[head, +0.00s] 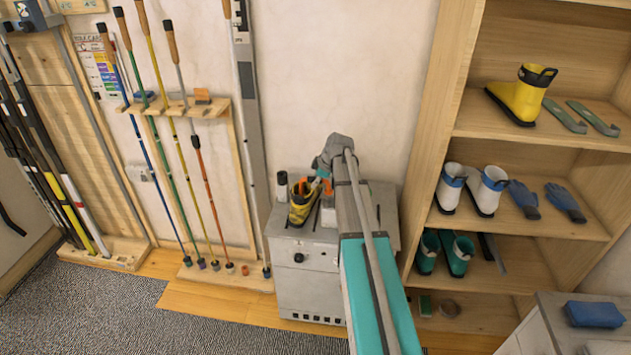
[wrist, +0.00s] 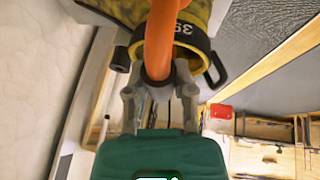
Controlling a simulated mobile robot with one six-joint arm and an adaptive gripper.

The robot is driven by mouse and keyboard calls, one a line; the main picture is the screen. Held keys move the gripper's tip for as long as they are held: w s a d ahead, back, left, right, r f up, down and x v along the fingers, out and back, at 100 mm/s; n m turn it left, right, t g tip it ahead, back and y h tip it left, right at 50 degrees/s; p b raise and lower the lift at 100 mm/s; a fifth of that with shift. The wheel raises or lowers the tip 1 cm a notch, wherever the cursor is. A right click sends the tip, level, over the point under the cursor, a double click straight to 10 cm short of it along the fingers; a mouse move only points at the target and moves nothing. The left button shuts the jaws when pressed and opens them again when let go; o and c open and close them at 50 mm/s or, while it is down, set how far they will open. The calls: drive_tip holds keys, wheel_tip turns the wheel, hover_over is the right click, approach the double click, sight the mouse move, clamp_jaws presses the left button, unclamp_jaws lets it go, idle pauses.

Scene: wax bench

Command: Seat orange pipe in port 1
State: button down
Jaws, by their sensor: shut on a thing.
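The orange pipe (wrist: 160,40) runs down the middle of the wrist view to a dark end between my fingers. My gripper (wrist: 158,92) is shut on it there. In the head view my gripper (head: 320,180) is above the top of the grey box (head: 308,255), mostly hidden by my own arm. Small orange parts show beside it. A yellow boot (head: 302,207) stands on the box top; its dark cuff marked 39 (wrist: 187,40) is close behind the pipe in the wrist view. I cannot tell whether the pipe touches the boot. No port number is readable.
A dark cylinder (head: 282,185) stands at the back left of the box top. A wooden shelf (head: 455,120) with boots and gloves rises close on the right. Poles in a wall rack (head: 190,108) stand to the left. The grey floor mat (head: 80,305) is clear.

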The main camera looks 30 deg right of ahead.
drive_tip(key=shift+f+b, duration=0.8)
drive_tip(key=shift+f, duration=0.05)
drive_tip(key=shift+c, duration=1.9)
unclamp_jaws()
drive_tip(key=shift+r, duration=0.2)
wheel_tip(320, 180, up, 14)
drive_tip(key=p, duration=1.4)
drive_tip(key=shift+f, duration=0.1)
